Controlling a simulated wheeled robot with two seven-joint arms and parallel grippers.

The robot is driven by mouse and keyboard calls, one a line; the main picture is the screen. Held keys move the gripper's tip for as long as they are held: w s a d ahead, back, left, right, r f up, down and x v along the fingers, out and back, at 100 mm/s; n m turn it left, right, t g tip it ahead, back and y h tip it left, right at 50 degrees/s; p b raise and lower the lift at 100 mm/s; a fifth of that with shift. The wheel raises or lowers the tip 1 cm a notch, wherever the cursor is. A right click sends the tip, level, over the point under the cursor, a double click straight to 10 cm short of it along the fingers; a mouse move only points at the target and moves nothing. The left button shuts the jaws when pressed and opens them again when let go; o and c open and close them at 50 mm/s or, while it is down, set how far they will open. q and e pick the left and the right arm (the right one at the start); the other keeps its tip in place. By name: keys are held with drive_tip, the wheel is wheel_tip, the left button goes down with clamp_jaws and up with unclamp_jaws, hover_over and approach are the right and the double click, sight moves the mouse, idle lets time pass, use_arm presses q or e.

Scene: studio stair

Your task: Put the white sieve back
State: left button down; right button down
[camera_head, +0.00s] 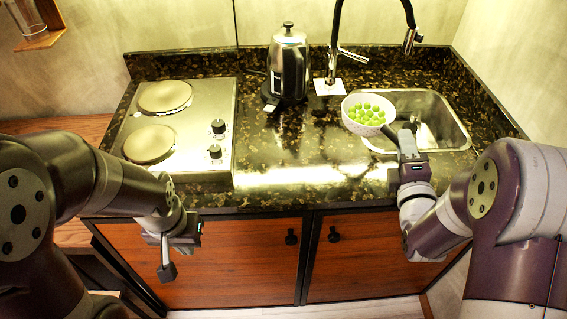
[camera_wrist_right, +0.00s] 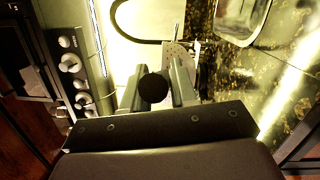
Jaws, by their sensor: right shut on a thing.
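The white sieve (camera_head: 349,118) holds several round green things (camera_head: 368,113). It shows over the left rim of the sink, and I cannot tell whether it is raised or resting. My right gripper (camera_head: 403,143) is just to its lower right. In the right wrist view, the right gripper (camera_wrist_right: 154,90) is shut on the sieve's dark round-ended handle, with a white, holed part of the sieve (camera_wrist_right: 176,52) beyond it. My left gripper (camera_head: 176,256) hangs in front of the cabinet, away from the sieve. Its fingers are too small and overlapped to judge.
The steel sink (camera_head: 450,130) is at the right of the dark counter (camera_head: 290,150). A black faucet (camera_head: 334,60) and a steel kettle (camera_head: 289,65) stand at the back. A two-plate stove (camera_head: 185,150) is at the left. The counter's middle front is clear.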

drive_tip(key=w+a+f, duration=0.2)
drive_tip(key=a+f, duration=0.1)
drive_tip(key=f, duration=0.1)
drive_tip(key=w+a+f, duration=0.3)
drive_tip(key=f, duration=0.1)
drive_tip(key=w+a+f, duration=0.2)
drive_tip(key=w+f, duration=0.1)
drive_tip(key=f, duration=0.1)
drive_tip(key=shift+w+a+f, duration=0.2)
drive_tip(key=shift+a+f, duration=0.15)
drive_tip(key=shift+a, duration=0.05)
drive_tip(key=shift+b, duration=0.35)
drive_tip(key=c, duration=1.3)
unclamp_jaws()
drive_tip(key=shift+s+f, duration=0.1)
drive_tip(key=shift+f, duration=0.1)
drive_tip(key=o, duration=0.4)
drive_tip(key=shift+r, duration=0.1)
